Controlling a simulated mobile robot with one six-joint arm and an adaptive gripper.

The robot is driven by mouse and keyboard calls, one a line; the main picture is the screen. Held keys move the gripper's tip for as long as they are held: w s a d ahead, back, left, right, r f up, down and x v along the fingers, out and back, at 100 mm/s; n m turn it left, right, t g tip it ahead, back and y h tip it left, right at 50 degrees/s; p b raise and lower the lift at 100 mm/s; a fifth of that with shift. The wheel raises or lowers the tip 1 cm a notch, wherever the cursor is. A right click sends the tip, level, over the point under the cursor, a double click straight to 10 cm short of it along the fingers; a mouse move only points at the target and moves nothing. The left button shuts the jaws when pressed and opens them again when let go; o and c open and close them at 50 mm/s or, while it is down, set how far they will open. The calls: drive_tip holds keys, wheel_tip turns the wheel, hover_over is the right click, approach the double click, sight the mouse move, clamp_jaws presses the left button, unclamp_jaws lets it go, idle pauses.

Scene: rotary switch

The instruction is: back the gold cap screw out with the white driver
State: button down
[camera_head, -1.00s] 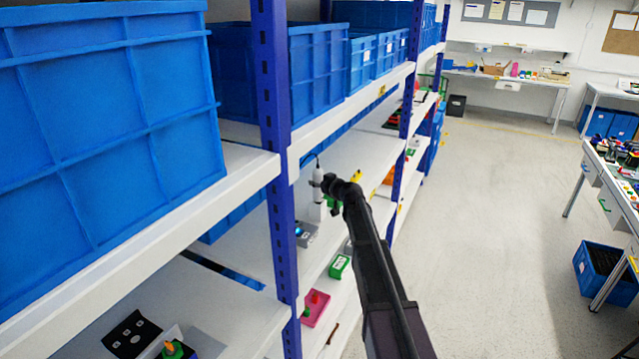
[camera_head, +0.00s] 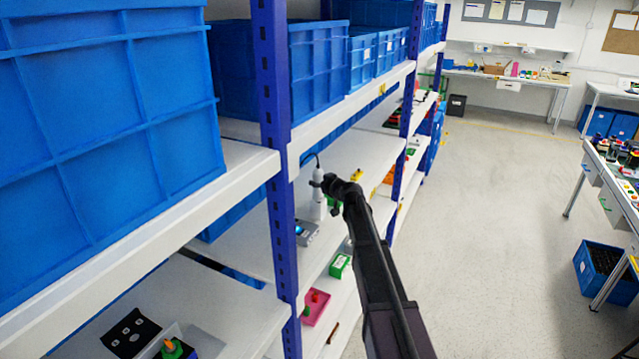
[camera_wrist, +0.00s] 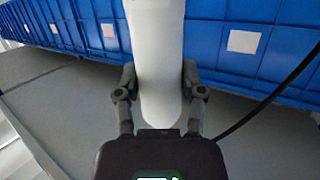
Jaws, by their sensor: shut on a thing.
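The white driver (camera_head: 319,187) stands about upright over the middle shelf, with a dark cable at its top. My gripper (camera_head: 322,182) is shut around its body. In the wrist view the white driver (camera_wrist: 157,55) runs between the two dark fingers of my gripper (camera_wrist: 160,82), one on each side. The driver's working tip is not clear in either view. The gold cap screw cannot be made out. A grey device with a blue light (camera_head: 305,232) sits on the shelf just below and left of the driver.
A blue rack upright (camera_head: 276,150) stands close left of the driver. Blue bins (camera_head: 318,70) fill the shelf above. The aisle floor (camera_head: 490,210) to the right is clear.

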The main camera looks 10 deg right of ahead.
drive_tip(key=shift+f, duration=0.1)
drive_tip(key=shift+c, duration=0.6)
unclamp_jaws()
drive_tip(key=shift+r, duration=0.2)
